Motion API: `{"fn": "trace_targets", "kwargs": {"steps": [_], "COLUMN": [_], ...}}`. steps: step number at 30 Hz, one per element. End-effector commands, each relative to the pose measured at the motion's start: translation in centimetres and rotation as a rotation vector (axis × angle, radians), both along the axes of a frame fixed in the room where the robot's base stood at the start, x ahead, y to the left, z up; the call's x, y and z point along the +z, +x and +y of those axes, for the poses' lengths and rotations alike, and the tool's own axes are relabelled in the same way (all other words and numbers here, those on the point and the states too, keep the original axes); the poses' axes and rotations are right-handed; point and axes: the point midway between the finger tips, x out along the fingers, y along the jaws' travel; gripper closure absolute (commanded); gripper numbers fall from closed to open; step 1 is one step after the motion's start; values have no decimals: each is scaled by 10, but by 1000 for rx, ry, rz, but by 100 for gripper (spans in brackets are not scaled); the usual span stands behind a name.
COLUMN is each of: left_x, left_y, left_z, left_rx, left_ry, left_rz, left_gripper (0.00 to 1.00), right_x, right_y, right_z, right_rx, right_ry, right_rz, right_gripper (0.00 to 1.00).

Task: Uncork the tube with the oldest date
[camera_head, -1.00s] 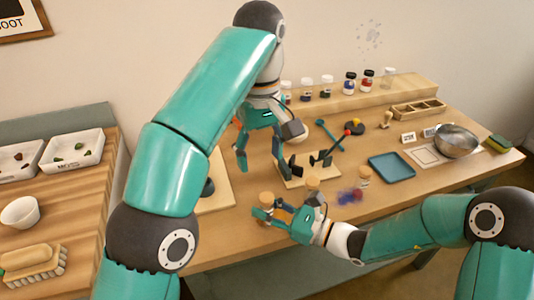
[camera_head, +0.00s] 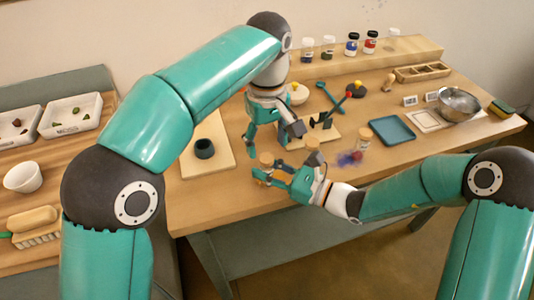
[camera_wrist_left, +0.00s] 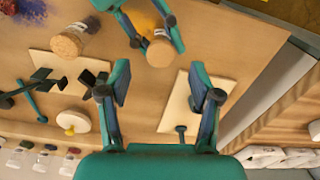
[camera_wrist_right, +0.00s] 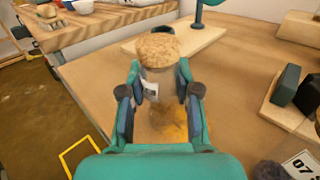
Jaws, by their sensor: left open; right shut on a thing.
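A corked tube (camera_head: 266,160) with ochre contents stands between the fingers of my right gripper (camera_head: 272,172), shut on its glass body. In the right wrist view, its broad cork (camera_wrist_right: 158,48) is in place and its small pale label (camera_wrist_right: 151,90) is unreadable. My left gripper (camera_head: 268,136) is open and empty, above and behind this tube. In the left wrist view, the tube's cork (camera_wrist_left: 160,52) lies beyond my left fingertips (camera_wrist_left: 160,92). A second corked tube (camera_head: 313,150) stands just right of it, and a third (camera_head: 364,136) farther right.
A board with dark clamp blocks (camera_head: 322,124) stands behind the tubes. A blue tray (camera_head: 392,130), a steel bowl (camera_head: 460,103) and small cards (camera_head: 410,101) lie to the right. A wooden board with a dark cup (camera_head: 205,148) is at left. Jars (camera_head: 352,44) line the back shelf.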

Motion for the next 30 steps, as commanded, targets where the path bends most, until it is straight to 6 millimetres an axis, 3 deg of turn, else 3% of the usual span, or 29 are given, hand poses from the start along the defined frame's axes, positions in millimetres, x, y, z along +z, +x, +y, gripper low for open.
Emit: {"fn": "trace_targets", "kwargs": {"steps": [3, 9, 20, 30], "left_x": [-19, -38, -42, -42], "left_y": [-1, 0, 0, 0], "left_z": [1, 1, 0, 0], "left_rx": [1, 1, 1, 1], "left_ry": [2, 1, 0, 0], "left_rz": [2, 0, -1, -1], "left_gripper": [36, 36, 36, 91], "right_x": [0, 0, 0, 0], "right_y": [0, 0, 0, 0], "right_z": [0, 0, 0, 0], "right_rx": [0, 0, 0, 0], "right_ry": [0, 0, 0, 0], "right_rz": [0, 0, 0, 0], "right_gripper": [100, 100, 100, 100]}}
